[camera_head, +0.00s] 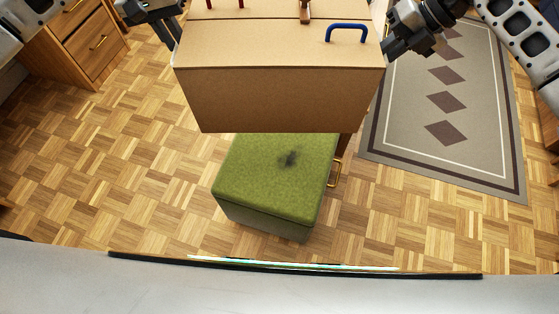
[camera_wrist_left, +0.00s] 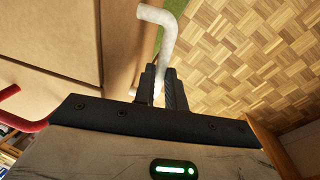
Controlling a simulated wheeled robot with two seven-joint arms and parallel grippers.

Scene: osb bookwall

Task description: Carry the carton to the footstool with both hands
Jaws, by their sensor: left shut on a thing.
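The brown cardboard carton (camera_head: 285,98) hangs level in the upper middle of the head view, between my two grippers. Its near lower edge overlaps the far part of the green footstool (camera_head: 265,185), which stands on the floor with a dark spot on its top. My left gripper (camera_head: 174,38) is at the carton's left side. In the left wrist view, its fingers (camera_wrist_left: 161,90) are shut on a pale bent handle (camera_wrist_left: 160,40) beside the carton (camera_wrist_left: 55,35). My right gripper (camera_head: 390,50) is at the carton's right side; its fingertips are hidden, so its grip is unclear.
A blue handle (camera_head: 347,28) is on the carton's top. A wooden drawer cabinet (camera_head: 85,40) stands at the upper left. A patterned grey rug (camera_head: 440,100) lies on the right. A brass handle (camera_head: 336,174) shows beside the footstool. The parquet left of the footstool is clear.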

